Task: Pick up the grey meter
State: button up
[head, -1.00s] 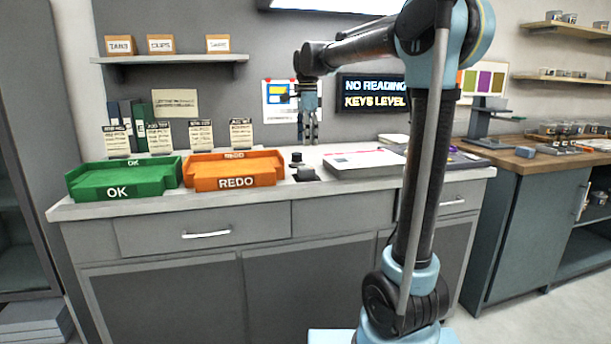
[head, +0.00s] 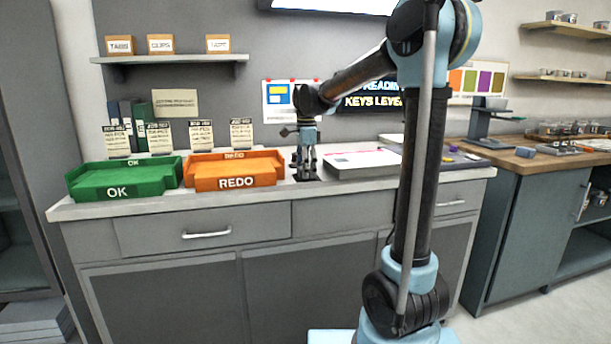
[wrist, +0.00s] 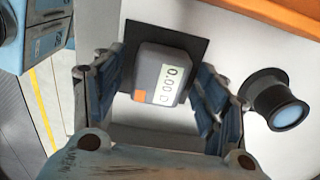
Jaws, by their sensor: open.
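The grey meter (wrist: 150,68) has a pale display reading "0.00 D" and an orange patch. It sits on a flat black pad (wrist: 192,45) on the counter. In the wrist view my gripper (wrist: 160,88) is open, with one finger on each side of the meter and a gap visible beside it. In the head view my gripper (head: 305,174) points down low over the counter, just right of the orange tray, and hides most of the meter.
A black cylinder with a bluish lens (wrist: 275,98) stands close beside one finger. The orange REDO tray (head: 236,182) and green OK tray (head: 118,192) are to the left. A white flat box (head: 362,172) lies close on the right.

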jog(key=shift+f, duration=0.1)
jog(key=c, duration=1.2)
